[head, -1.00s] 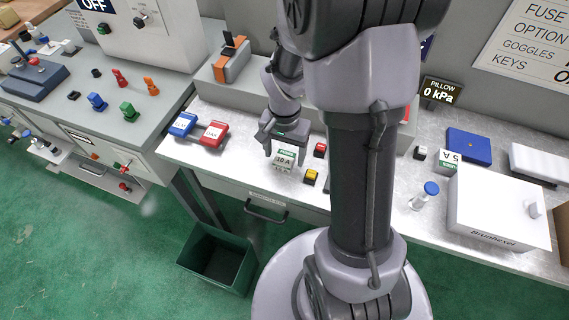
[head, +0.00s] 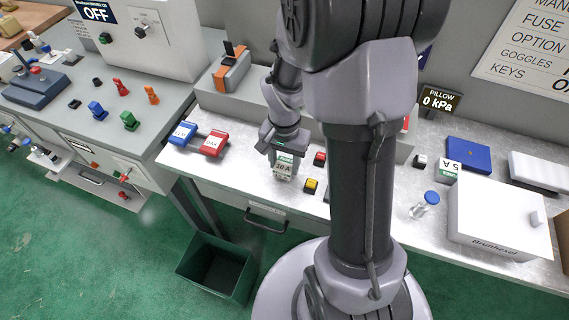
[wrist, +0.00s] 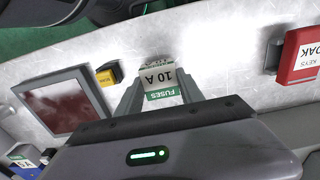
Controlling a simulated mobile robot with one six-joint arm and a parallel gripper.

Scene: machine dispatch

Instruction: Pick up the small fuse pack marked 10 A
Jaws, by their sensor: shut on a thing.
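The small fuse pack marked 10 A (head: 284,168) is a white box with a green band, over the bench at the middle of the head view. It also shows in the wrist view (wrist: 160,80), its label upside down. My gripper (head: 279,158) is shut on the fuse pack, with a finger on each side of it in the wrist view (wrist: 160,92). I cannot tell for sure whether its bottom is clear of the bench. Another white and green pack, marked 5 A (head: 448,171), stands at the right of the bench.
Red (head: 319,158) and yellow (head: 311,186) buttons lie close to the right of my gripper. Blue (head: 182,134) and red (head: 213,144) key tags lie to its left. A white box (head: 498,218) stands far right. A green bin (head: 217,268) is below on the floor.

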